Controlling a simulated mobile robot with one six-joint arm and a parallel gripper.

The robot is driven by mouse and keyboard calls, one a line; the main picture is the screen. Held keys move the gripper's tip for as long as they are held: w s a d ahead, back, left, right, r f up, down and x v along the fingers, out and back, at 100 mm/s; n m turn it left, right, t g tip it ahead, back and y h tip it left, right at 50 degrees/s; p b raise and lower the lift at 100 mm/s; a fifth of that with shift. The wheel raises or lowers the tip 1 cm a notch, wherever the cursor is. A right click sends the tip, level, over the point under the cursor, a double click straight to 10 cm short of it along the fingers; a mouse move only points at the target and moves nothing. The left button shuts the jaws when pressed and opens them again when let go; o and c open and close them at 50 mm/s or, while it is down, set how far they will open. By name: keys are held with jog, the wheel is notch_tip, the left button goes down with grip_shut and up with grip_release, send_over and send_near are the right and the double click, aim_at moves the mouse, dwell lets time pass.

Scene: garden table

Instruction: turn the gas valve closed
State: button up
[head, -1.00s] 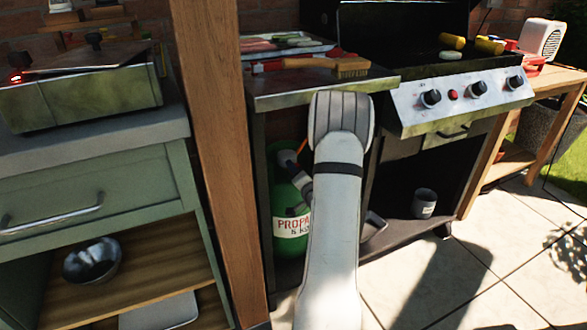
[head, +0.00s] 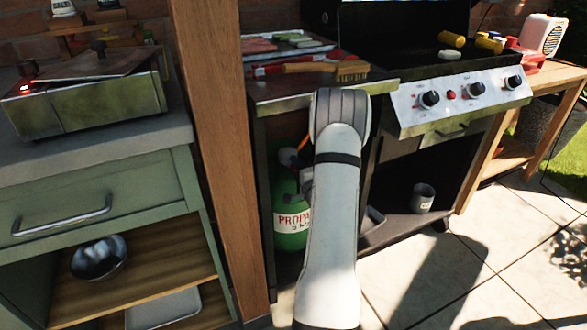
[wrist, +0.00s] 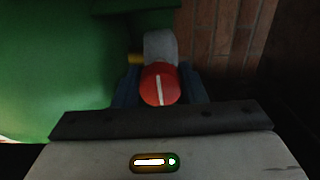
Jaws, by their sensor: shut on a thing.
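The gas valve is a round red knob (wrist: 160,86) with a white line across its face, seen in the wrist view. The line runs nearly up and down in the picture, tilted slightly. My gripper (wrist: 158,92) is shut on the knob, with a bluish finger on each side of it. The green propane tank (wrist: 55,65) fills the left of the wrist view. In the head view the tank (head: 290,238) stands in the cabinet under the side shelf. There my arm hides part of the tank, and the knob cannot be made out.
A grey fitting (wrist: 160,43) sits just behind the knob. A wooden post (head: 215,150) stands close left of the tank. The grill's control panel (head: 460,98) is to the right. A grey mug (head: 422,198) stands on the lower shelf. A brick wall (wrist: 240,45) lies behind.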

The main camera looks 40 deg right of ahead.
jog(key=shift+w+a+r, duration=0.1)
jog(key=shift+a, duration=0.05)
jog(key=o, duration=1)
jog(key=shift+c, duration=0.2)
jog(key=p+v, duration=0.2)
jog(key=v, duration=0.6)
